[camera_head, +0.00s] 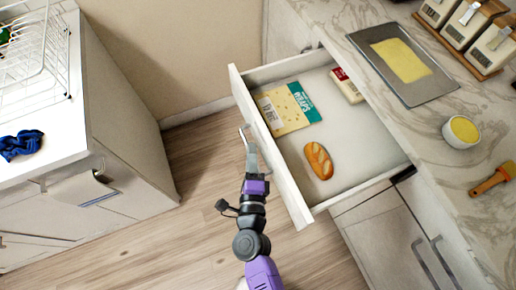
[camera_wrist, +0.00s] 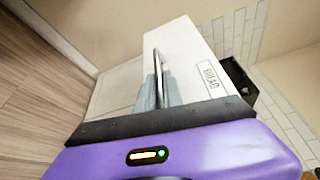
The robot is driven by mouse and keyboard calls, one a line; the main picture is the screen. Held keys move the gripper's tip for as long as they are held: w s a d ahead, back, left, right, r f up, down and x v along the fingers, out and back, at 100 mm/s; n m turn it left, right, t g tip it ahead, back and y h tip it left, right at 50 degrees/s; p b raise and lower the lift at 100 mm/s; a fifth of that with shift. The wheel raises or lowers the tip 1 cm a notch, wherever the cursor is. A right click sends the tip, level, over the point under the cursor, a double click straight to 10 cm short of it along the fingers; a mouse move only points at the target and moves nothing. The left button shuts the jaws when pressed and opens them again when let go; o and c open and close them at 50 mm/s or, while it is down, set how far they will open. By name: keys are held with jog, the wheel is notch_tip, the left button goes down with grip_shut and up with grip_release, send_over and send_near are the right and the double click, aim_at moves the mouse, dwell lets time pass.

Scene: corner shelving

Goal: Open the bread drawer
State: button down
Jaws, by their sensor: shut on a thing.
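The bread drawer (camera_head: 291,184) stands pulled out from under the marble counter, its inside open to view in the head view. It holds a wraps packet (camera_head: 287,108), a bread loaf (camera_head: 318,160) and a white and red packet (camera_head: 346,86). Its white front shows in the wrist view (camera_wrist: 188,52) with a label reading BREAD (camera_wrist: 209,77). My gripper (camera_head: 249,149) is at the drawer's front, shut on the metal bar handle (camera_wrist: 159,73). The fingers show only partly beside the handle in the wrist view (camera_wrist: 150,95).
The counter (camera_head: 435,130) bears a metal tray with a yellow sheet (camera_head: 402,62), a small bowl (camera_head: 461,130), canisters (camera_head: 468,22) and an orange-handled tool (camera_head: 492,179). A white cabinet (camera_head: 110,130) with a dish rack stands left. Wooden floor (camera_head: 195,205) lies clear between.

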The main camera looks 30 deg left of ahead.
jog(key=shift+s+a, duration=0.35)
jog(key=shift+s, duration=0.2)
jog(key=c, duration=1.5)
grip_release()
jog(key=shift+b+v, duration=0.45)
jog(key=shift+v, duration=3.4)
jog(key=shift+s, duration=0.1)
